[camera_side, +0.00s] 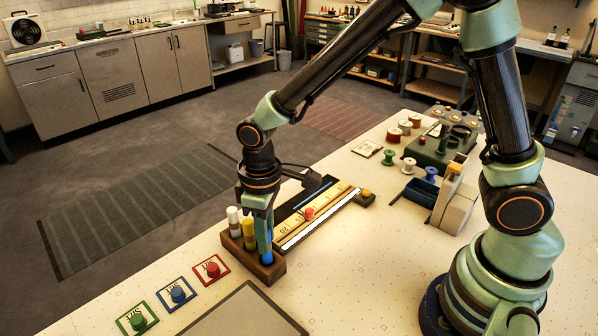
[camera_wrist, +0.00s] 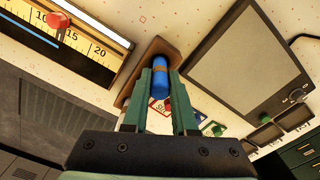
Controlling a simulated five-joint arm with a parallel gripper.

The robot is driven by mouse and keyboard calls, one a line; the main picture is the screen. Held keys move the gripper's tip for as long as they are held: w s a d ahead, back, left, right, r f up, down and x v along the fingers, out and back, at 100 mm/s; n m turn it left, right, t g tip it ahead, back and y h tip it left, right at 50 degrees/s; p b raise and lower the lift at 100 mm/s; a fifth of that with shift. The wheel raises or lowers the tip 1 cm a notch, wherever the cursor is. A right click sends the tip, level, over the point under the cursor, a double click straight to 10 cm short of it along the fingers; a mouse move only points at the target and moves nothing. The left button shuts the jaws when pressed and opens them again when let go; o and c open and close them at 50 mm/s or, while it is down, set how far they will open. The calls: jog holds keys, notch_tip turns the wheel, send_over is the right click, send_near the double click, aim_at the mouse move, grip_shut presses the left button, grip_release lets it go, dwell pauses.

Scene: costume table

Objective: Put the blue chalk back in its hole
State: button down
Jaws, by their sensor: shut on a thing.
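The blue chalk (camera_wrist: 159,82) is upright between the two fingers of my gripper (camera_wrist: 162,100), which is shut on it. In the side view, the blue chalk (camera_side: 268,257) shows below the fingers of my gripper (camera_side: 265,232), at the right end of the wooden holder (camera_side: 271,273). The holder also shows in the wrist view (camera_wrist: 128,88), behind the fingers. The chalk's lower end meets the holder in the picture; I cannot tell how deep it sits. A white chalk (camera_side: 234,221) and a yellow chalk (camera_side: 249,234) stand in the holder to its left.
A ruler tray (camera_side: 315,216) with a red knob (camera_side: 309,213) lies just behind the holder. Red (camera_side: 212,270), blue (camera_side: 178,294) and green (camera_side: 138,320) cards with knobs lie at front left. A grey panel (camera_side: 246,314) lies in front. Spools and boxes stand at right.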

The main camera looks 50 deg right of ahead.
jog(key=shift+f, duration=0.5)
dwell(0.4)
jog(key=c, duration=0.6)
grip_release()
jog(key=shift+r, duration=0.1)
jog(key=shift+r, duration=3.4)
jog(key=shift+d+r, duration=0.25)
jog(key=shift+r, duration=0.05)
jog(key=s+d+r+m+t, duration=0.2)
jog(key=d+r, duration=0.1)
jog(key=d, duration=0.2)
jog(key=s+d+r+m+t, duration=0.1)
jog(key=s+d+r+m, duration=0.1)
jog(key=d+r, duration=0.2)
jog(key=s+d+r+m+t, duration=0.2)
jog(key=d+r, duration=0.1)
jog(key=d, duration=0.3)
jog(key=shift+s+d+r+t, duration=0.15)
jog(key=shift+d+t, duration=0.05)
jog(key=shift+t, duration=0.1)
